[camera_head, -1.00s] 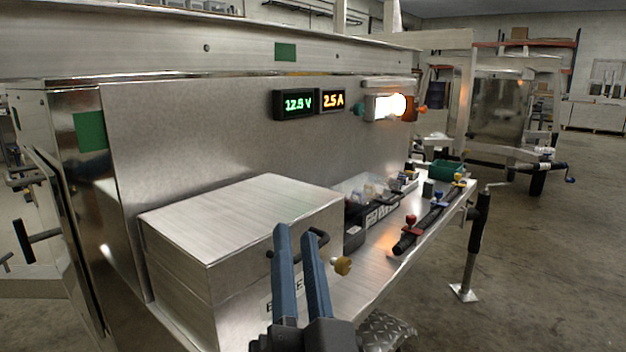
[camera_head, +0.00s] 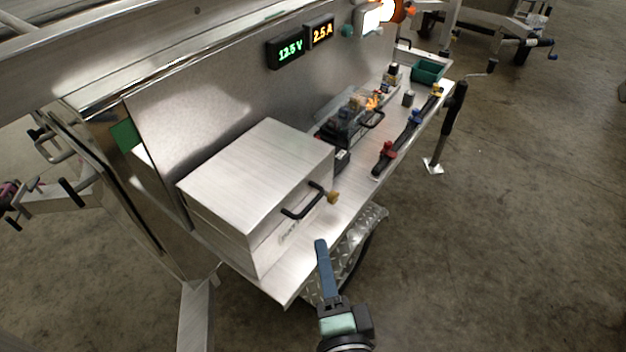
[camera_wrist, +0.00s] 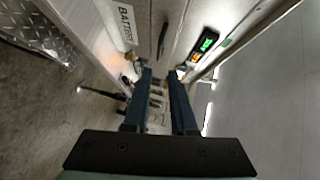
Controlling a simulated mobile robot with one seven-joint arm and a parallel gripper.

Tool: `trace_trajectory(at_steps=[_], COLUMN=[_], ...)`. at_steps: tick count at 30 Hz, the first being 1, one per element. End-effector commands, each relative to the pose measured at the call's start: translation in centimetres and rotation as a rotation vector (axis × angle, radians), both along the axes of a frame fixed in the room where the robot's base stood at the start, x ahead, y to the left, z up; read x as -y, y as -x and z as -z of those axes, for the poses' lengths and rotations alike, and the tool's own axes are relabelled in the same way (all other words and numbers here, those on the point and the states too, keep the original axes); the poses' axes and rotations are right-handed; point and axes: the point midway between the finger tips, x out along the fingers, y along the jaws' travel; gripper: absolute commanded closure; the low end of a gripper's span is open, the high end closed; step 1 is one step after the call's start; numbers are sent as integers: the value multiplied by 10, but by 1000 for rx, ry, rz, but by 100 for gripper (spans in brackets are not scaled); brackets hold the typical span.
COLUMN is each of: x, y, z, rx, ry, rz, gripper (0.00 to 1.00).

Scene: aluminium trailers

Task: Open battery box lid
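The battery box (camera_head: 222,238) is a brushed metal box on the trailer's shelf, and its flat lid (camera_head: 258,170) lies shut on it. A black bar handle (camera_head: 302,203) is on the front face, with a brass knob (camera_head: 333,197) at its right end. The wrist view shows the handle (camera_wrist: 163,40), the knob (camera_wrist: 130,57) and a white label (camera_wrist: 122,20) reading "BATTER…". My gripper (camera_head: 320,243) is in front of and below the handle, apart from it. In the wrist view its two blue fingers (camera_wrist: 161,74) stand apart with nothing gripped between them.
Right of the box on the shelf are a black battery-like unit (camera_head: 345,125), a black bar with coloured knobs (camera_head: 411,137) and a green tray (camera_head: 428,70). A lit panel (camera_head: 305,42) is on the wall above. Chequered plate (camera_head: 352,257) lies below the shelf edge.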

Motion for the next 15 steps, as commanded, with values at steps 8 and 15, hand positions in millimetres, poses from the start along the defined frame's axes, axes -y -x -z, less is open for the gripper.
trace_trajectory(at_steps=[8,15], x=[-3,-10], y=[-22,-64], z=[4,10], rx=[-1,-2], ry=[-8,-7], rz=[0,-2], gripper=[75,75])
